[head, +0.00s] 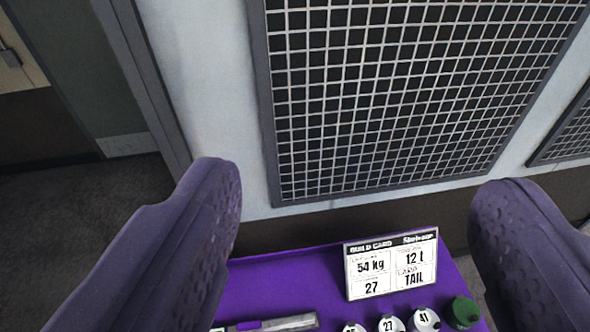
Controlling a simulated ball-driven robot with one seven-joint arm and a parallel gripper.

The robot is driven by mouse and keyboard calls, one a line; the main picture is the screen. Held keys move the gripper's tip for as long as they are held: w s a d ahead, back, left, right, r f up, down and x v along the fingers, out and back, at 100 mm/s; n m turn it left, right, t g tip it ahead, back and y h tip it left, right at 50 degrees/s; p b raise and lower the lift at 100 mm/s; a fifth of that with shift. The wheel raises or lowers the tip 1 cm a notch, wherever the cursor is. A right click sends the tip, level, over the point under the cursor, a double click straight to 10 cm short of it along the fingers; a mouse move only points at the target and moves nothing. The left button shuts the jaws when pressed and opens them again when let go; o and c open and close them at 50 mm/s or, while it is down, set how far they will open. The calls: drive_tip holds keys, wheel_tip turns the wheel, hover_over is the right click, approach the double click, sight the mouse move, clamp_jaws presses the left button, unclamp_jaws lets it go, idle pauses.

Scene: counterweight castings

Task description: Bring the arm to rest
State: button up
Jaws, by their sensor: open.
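My gripper (355,215) shows as two purple fingers with dimpled inner pads, one at the left and one at the right. The fingers are wide apart and nothing is between their tips. They are in front of and above a purple-topped surface (280,285) at the bottom of the head view. The rest of my arm is out of view.
A white build card (391,264) stands on the purple surface, reading 54 kg, 12 l, 27 and TAIL. Several round white-topped items (388,325), a green one (463,312) and a grey bar (285,322) lie before it. A grid panel (400,90) hangs on the wall behind.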

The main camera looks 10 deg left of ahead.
drive_tip(key=shift+w+f, duration=0.1)
wheel_tip(320, 180, down, 32)
drive_tip(key=b, duration=3.2)
drive_tip(key=shift+f, duration=0.15)
